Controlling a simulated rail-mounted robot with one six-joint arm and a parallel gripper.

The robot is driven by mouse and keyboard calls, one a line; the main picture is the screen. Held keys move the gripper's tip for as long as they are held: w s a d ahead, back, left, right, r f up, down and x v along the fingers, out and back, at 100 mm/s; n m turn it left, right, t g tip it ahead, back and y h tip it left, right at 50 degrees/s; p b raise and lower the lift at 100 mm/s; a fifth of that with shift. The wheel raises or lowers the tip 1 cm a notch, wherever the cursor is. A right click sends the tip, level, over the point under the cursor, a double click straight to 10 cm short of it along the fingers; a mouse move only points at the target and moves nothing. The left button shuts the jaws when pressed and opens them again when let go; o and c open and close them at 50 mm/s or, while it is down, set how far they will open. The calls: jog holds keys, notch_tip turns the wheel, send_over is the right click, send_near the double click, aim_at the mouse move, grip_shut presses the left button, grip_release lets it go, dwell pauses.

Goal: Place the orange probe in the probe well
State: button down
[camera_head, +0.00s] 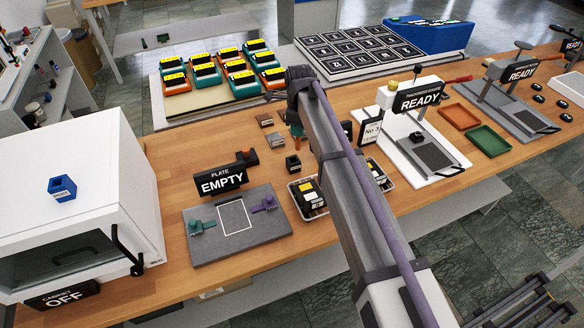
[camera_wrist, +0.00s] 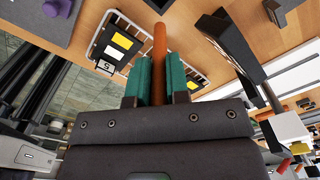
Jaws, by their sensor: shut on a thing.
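The orange probe (camera_wrist: 159,60) is a thin rod in the wrist view, upright in the picture. My gripper (camera_wrist: 158,70) is shut on it, with a green finger on each side, and its free end sticks out past the fingertips. In the head view my gripper (camera_head: 297,130) is small and partly hidden by my arm, above the wooden bench. A small dark block with an opening (camera_head: 293,163) stands just below it on the bench; it may be the probe well, but I see no label. In the wrist view a dark block (camera_wrist: 160,4) shows just beyond the probe's tip, apart from it in the picture.
A wire tray with yellow-labelled units (camera_head: 308,197) stands close by, partly behind my arm. The EMPTY plate (camera_head: 236,224) with clamps lies left of it. A white press with a READY sign (camera_head: 422,96) is right. Small brown blocks (camera_head: 273,138) lie behind the dark block.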

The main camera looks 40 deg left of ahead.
jog(key=shift+n, duration=0.5)
jog(key=f+b, duration=0.3)
jog(key=a+f+b, duration=0.1)
jog(key=f+b, duration=0.6)
jog(key=shift+s+a+f, duration=0.15)
jog(key=shift+a+f, duration=0.1)
jog(key=shift+a, duration=0.15)
jog(key=shift+d+r, duration=0.1)
jog(key=shift+r, duration=0.15)
jog(key=shift+f, duration=0.15)
jog(key=c, duration=1.6)
grip_release()
jog(key=shift+f, duration=0.1)
jog(key=o, duration=0.5)
